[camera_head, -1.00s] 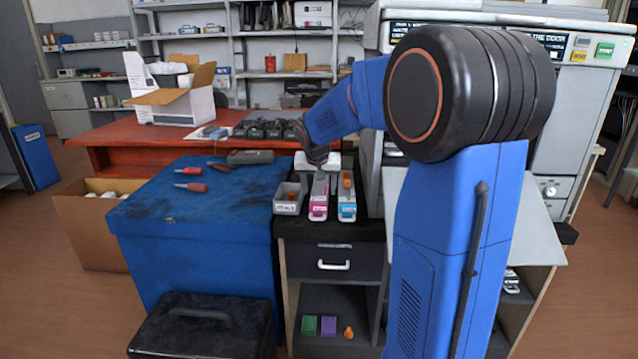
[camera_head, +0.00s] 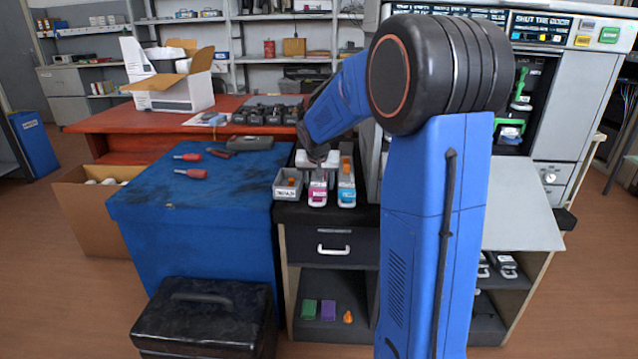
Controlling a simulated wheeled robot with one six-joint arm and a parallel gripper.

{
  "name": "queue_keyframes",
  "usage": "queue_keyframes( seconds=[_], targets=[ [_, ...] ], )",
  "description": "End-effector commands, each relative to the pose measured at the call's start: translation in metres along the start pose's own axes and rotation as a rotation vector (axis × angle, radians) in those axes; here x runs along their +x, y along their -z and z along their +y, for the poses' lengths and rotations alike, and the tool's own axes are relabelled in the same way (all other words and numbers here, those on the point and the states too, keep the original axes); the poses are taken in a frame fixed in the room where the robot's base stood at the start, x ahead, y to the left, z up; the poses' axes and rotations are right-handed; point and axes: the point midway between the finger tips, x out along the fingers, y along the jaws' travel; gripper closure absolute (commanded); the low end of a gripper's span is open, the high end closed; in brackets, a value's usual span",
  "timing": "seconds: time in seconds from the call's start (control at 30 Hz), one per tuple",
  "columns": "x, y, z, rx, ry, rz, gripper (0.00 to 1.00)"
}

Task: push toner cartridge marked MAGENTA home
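The magenta toner cartridge (camera_head: 317,190) lies lengthwise on the black top of a small cabinet (camera_head: 345,213), its labelled end facing me. A cyan cartridge (camera_head: 346,189) lies just right of it, and a grey open tray (camera_head: 287,190) is just left. My gripper (camera_head: 318,163) points down over the far part of the magenta cartridge. Its fingers are too small and hidden to tell whether they hold it. The printer (camera_head: 580,110) stands at the right with its bay (camera_head: 522,105) open, showing green parts inside. My arm hides the bay's left side.
The lowered printer door panel (camera_head: 522,205) juts out at the right. A blue-covered table (camera_head: 190,215) with red-handled screwdrivers (camera_head: 192,174) stands left of the cabinet. A black case (camera_head: 205,318) sits on the floor in front. A red desk (camera_head: 120,142) is behind.

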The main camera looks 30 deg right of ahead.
Motion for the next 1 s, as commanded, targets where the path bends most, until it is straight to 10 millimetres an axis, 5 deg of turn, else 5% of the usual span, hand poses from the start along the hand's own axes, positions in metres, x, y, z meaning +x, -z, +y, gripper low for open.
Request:
queue_keyframes(
  seconds=[0.03, 0.2, 0.57, 1.0],
  targets=[
    [0.0, 0.0, 0.0, 0.0, 0.0, 0.0, 0.6],
    [0.0, 0.0, 0.0, 0.0, 0.0, 0.0, 1.0],
    [-0.003, 0.002, 0.0, 0.0, 0.001, 0.002, 1.0],
    [-0.032, 0.018, 0.0, 0.001, 0.001, 0.004, 1.0]
  ],
)
